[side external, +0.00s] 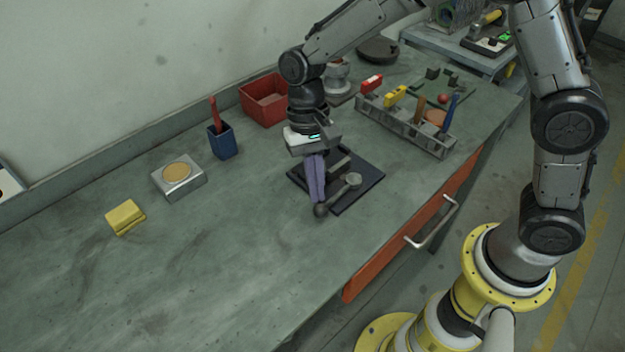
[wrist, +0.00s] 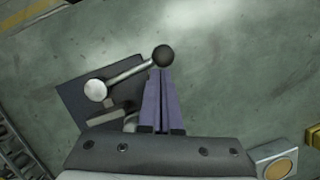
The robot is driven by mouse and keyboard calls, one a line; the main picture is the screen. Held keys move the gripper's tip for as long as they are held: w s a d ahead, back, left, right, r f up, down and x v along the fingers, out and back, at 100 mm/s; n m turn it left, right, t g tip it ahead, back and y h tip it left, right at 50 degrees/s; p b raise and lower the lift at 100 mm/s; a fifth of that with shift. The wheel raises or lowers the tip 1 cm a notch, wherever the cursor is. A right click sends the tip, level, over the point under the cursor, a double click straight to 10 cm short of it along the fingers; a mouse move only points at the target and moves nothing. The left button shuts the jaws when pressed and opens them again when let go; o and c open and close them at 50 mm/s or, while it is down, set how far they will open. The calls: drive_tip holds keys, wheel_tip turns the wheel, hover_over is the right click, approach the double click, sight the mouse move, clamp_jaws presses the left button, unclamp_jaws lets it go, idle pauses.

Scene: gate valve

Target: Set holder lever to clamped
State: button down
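The holder (side external: 363,193) is a dark square base plate with a grey clamp block on it, standing on the green bench. Its lever (wrist: 127,75) is a metal rod from a round light pivot cap (wrist: 95,90) to a black ball knob (wrist: 163,56). In the side view the knob (side external: 320,210) sticks out past the plate's front left edge. My gripper (side external: 318,199) points down with its purple fingers together, no clear gap between them. In the wrist view the fingertips (wrist: 161,72) end right beside the knob. I cannot tell whether they touch it. The fingers hide part of the holder.
A grey tool rack (side external: 405,125) stands behind the holder to the right. A red bin (side external: 265,100), a blue cup (side external: 222,142), a metal block with a tan disc (side external: 179,180) and a yellow block (side external: 125,217) stand to the left. The front left bench is clear.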

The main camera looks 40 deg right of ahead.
drive_tip(key=s+n, duration=0.2)
drive_tip(key=shift+a+n+h, duration=0.1)
drive_tip(key=shift+n+h, duration=0.2)
drive_tip(key=s+n, duration=0.2)
drive_tip(key=shift+s+d+n+h, duration=0.2)
drive_tip(key=shift+n+h, duration=0.1)
drive_tip(key=shift+h, duration=0.1)
drive_tip(key=s+n, duration=0.1)
drive_tip(key=n, duration=0.1)
drive_tip(key=shift+s+d+n+h, duration=0.3)
drive_tip(key=shift+s+d+h, duration=0.05)
drive_tip(key=shift+h, duration=0.05)
drive_tip(key=shift+s+d+n+h, duration=0.25)
drive_tip(key=shift+s+d+n, duration=0.2)
drive_tip(key=shift+n, duration=0.3)
drive_tip(key=shift+s+d+n+h, duration=0.3)
drive_tip(key=shift+s+n, duration=0.2)
drive_tip(key=shift+n, duration=0.25)
drive_tip(key=w, duration=0.1)
drive_tip(key=w+a+r, duration=0.1)
drive_tip(key=w+a, duration=0.1)
drive_tip(key=w, duration=0.1)
drive_tip(key=shift+w+r, duration=0.1)
drive_tip(key=shift+r, duration=0.15)
drive_tip(key=v, duration=0.9)
drive_tip(key=shift+d+r, duration=0.15)
drive_tip(key=shift+d, duration=0.05)
